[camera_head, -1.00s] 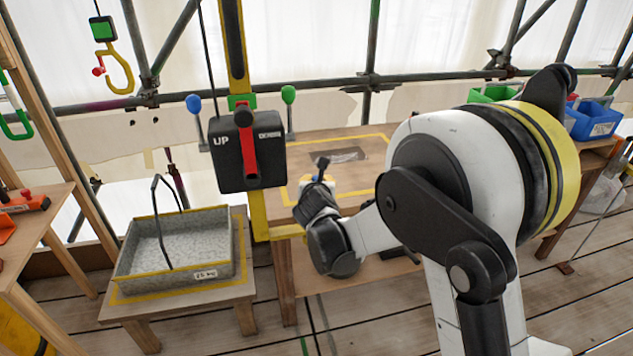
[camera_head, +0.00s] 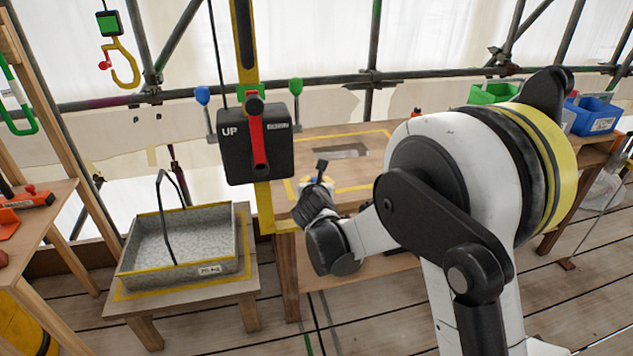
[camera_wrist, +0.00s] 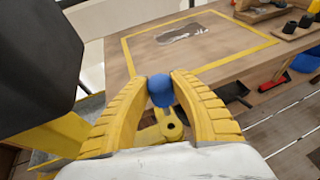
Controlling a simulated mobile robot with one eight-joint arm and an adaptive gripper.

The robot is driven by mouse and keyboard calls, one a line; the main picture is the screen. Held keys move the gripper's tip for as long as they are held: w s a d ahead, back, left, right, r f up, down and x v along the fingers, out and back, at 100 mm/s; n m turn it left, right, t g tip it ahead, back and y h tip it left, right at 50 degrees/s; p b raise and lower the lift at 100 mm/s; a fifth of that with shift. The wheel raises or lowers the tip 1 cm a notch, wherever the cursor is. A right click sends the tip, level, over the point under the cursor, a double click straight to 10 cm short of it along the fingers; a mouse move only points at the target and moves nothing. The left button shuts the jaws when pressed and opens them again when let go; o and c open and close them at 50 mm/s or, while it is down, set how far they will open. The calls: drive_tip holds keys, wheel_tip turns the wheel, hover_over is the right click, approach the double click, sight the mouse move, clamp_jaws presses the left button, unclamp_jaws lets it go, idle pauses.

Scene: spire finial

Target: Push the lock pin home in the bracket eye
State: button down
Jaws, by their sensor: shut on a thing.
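My gripper (camera_wrist: 160,78) has two yellow ribbed fingers shut on a round blue knob (camera_wrist: 160,92), which looks like the head of the lock pin. The pin's shank is hidden below the knob. A yellow bracket piece with a dark round hole (camera_wrist: 171,124) shows just below the knob. I cannot tell how deep the pin sits in the eye. In the head view my gripper (camera_head: 318,188) is beside the yellow post (camera_head: 264,205), in front of the wooden table, and my own wrist hides most of it.
A black UP/DOWN control box (camera_head: 257,142) with a red lever stands on the post, close to my gripper. The wooden table (camera_head: 375,148) has a yellow outline. A grey tray (camera_head: 180,250) sits on a low stand at left.

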drive_tip(key=shift+f+b, duration=0.95)
drive_tip(key=shift+f, duration=1.2)
wheel_tip(320, 180, down, 6)
idle(1.9)
drive_tip(key=c, duration=1.1)
unclamp_jaws()
drive_tip(key=shift+f, duration=0.15)
drive_tip(key=v, duration=1.2)
